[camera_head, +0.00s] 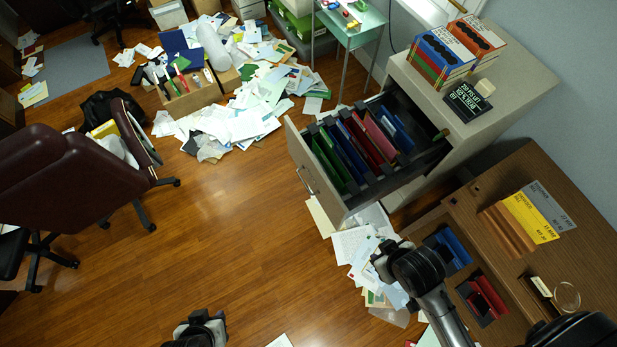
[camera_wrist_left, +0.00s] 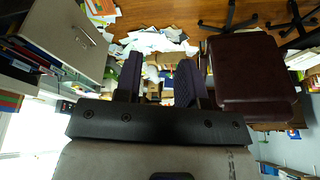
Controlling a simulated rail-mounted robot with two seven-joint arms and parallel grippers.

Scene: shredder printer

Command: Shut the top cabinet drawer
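The top cabinet drawer (camera_head: 312,178) is pulled far out of the beige cabinet (camera_head: 427,92), with several coloured hanging folders inside. Its pale front and metal handle face the open floor. The drawer front also shows upside down at the upper left of the left wrist view (camera_wrist_left: 68,45). My left gripper (camera_head: 203,318) is at the bottom of the head view, over the floor and well apart from the drawer. Its two fingers (camera_wrist_left: 158,80) are spread with nothing between them. My right gripper (camera_head: 384,260) is below the drawer in the picture, apart from it; its fingers are too unclear to read.
Books (camera_head: 440,58) and a black sign (camera_head: 468,102) stand on the cabinet. A wooden desk (camera_head: 500,190) is at the right. Brown chairs (camera_head: 75,185) are at the left. Loose papers (camera_head: 240,120) cover the floor behind and beside the drawer. The middle floor is clear.

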